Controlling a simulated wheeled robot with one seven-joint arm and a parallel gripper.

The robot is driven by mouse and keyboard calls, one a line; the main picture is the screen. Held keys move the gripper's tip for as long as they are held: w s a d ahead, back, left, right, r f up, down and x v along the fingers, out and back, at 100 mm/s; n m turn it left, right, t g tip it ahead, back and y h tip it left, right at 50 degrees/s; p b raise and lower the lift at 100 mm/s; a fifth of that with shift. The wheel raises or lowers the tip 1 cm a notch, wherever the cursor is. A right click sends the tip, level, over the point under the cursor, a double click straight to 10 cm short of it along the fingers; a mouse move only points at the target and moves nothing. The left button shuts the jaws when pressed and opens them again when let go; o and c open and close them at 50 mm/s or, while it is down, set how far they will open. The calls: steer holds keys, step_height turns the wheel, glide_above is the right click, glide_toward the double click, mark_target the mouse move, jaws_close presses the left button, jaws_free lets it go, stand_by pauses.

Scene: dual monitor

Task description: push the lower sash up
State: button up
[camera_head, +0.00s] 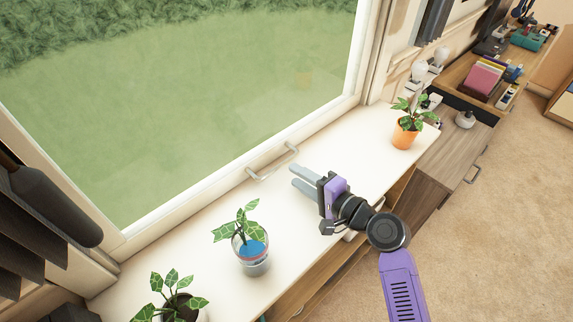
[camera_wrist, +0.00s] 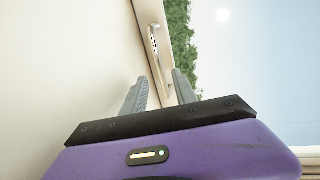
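The lower sash (camera_head: 200,200) is a pale frame around a large glass pane, with its bottom rail down along the white sill. A metal bar handle (camera_head: 272,161) is fixed to that rail; it also shows in the wrist view (camera_wrist: 154,48) beyond the fingertips. My gripper (camera_head: 292,174) is just right of the handle, low over the sill, with its fingers pointing towards the window. The two grey fingers are apart with nothing between them. In the wrist view my gripper (camera_wrist: 160,78) shows a gap between its fingertips and the handle.
A potted plant in a glass (camera_head: 252,250) stands on the sill left of my gripper, and another plant (camera_head: 178,303) is nearer the front. An orange-potted plant (camera_head: 405,132) stands to the right. The white sill between these plants is clear.

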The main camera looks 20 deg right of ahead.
mark_target(281, 167)
steer(key=x, duration=0.6)
steer(key=shift+a, duration=0.1)
jaws_close()
stand_by(1.3)
